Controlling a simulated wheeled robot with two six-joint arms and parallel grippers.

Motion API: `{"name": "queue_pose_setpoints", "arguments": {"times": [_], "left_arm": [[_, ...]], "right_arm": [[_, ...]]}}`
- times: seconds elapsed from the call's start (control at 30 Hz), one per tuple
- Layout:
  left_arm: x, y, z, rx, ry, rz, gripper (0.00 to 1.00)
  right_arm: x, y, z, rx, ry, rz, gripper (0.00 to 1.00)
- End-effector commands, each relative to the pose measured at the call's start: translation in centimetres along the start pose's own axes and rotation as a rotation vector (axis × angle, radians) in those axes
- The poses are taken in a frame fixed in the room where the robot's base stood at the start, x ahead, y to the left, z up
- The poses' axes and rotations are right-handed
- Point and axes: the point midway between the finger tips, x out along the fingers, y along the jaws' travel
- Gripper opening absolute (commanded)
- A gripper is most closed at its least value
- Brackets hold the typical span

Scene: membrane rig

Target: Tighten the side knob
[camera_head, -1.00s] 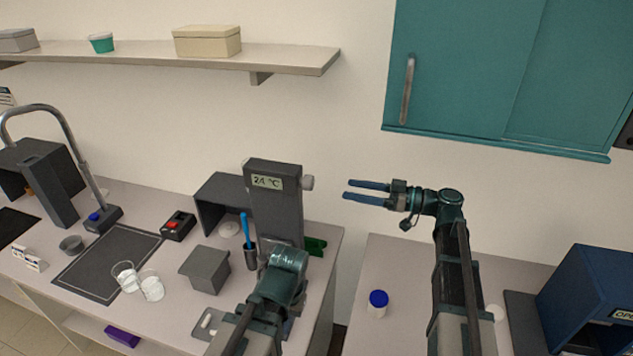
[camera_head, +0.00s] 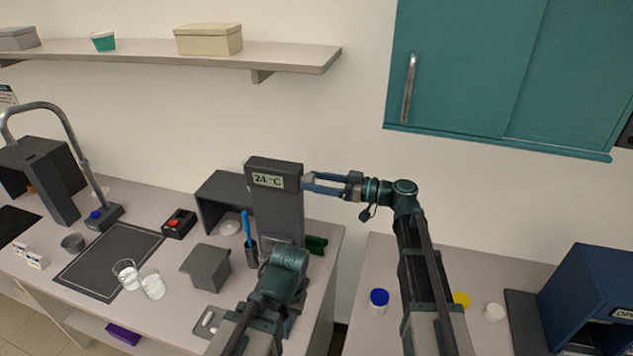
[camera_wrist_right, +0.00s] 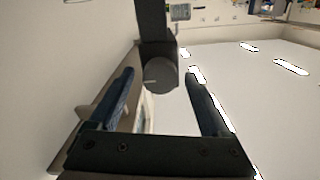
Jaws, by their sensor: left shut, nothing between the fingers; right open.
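The side knob (camera_wrist_right: 161,75) is a grey round knob with a pale mark line, on the side of the dark upright column (camera_head: 277,212) with a 24 °C display (camera_head: 268,181). My right gripper (camera_wrist_right: 162,72) is open, with one finger on each side of the knob and a gap visible at both. In the head view the right gripper (camera_head: 310,183) reaches the column's upper right side, and its fingers largely cover the knob. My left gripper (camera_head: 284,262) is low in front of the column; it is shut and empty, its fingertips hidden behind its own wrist.
A dark box (camera_head: 206,268), a cup with a blue tool (camera_head: 250,252) and two glasses (camera_head: 152,284) stand left of the column. A green item (camera_head: 316,244) lies at its right. A gap separates the two counters; a blue-capped jar (camera_head: 378,301) stands on the right one.

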Motion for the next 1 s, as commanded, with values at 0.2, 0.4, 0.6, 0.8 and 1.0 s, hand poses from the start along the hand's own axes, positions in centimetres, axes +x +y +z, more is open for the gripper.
{"name": "queue_pose_setpoints", "arguments": {"times": [0.2,0.4,0.6,0.8,1.0], "left_arm": [[0.00,0.00,0.00,0.000,0.000,0.000,0.00],[0.00,0.00,0.00,0.000,0.000,0.000,0.00],[0.00,0.00,0.00,0.000,0.000,0.000,0.00],[0.01,0.00,0.00,0.000,0.000,0.000,0.00],[0.02,0.00,0.00,0.000,0.000,0.000,0.00]], "right_arm": [[-0.03,0.00,0.00,0.000,0.000,0.000,0.49],[-0.04,0.00,0.00,0.000,0.000,0.000,0.13],[-0.05,0.01,0.00,0.003,0.000,0.000,0.00],[-0.05,0.03,0.00,0.048,0.000,0.000,0.00],[-0.05,0.06,0.01,0.177,0.000,0.000,0.00]]}}
